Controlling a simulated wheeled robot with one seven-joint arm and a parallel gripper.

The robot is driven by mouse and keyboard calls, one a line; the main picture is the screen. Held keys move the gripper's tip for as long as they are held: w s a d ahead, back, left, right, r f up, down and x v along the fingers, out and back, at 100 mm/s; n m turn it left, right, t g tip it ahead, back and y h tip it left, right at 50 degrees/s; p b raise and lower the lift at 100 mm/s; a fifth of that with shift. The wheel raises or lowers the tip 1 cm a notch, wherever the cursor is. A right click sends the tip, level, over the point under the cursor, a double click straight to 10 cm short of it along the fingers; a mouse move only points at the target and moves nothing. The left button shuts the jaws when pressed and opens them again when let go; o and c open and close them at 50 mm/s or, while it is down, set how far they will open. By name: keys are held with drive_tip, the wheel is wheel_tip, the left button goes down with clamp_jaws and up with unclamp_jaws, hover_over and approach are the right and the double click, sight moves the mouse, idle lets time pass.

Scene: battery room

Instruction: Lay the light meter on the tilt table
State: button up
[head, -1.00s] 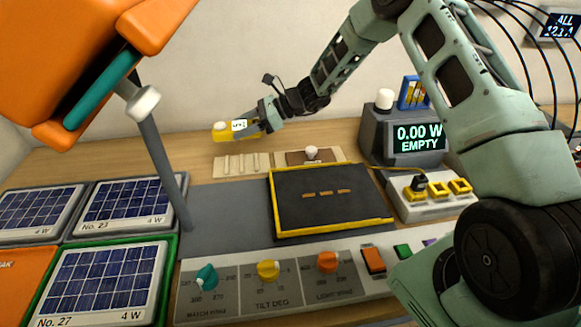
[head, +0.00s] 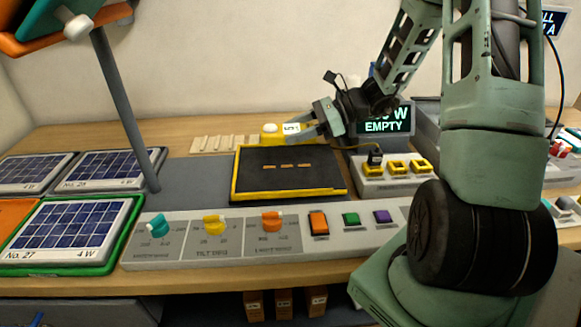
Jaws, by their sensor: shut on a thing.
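The light meter (head: 271,132) is a yellow block with a white dome on its left end and a small display. It shows in the head view just behind the far edge of the tilt table. My gripper (head: 312,128) is shut on its right end and partly hides it. Whether the meter is above or touching anything behind the table cannot be told. The tilt table (head: 285,184) is a dark panel with a yellow rim and short orange dashes in its middle. Its top is bare.
A control strip with a teal knob (head: 154,226), a yellow knob (head: 213,225) and coloured buttons runs along the front. A display reading EMPTY (head: 384,127) and a yellow-socket block (head: 400,176) stand at right.

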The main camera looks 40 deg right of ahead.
sight(296, 166)
wheel_tip(296, 166, down, 8)
drive_tip(key=shift+r, duration=0.1)
idle(0.4)
drive_tip(key=o, duration=1.1)
drive_tip(key=shift+c, duration=0.2)
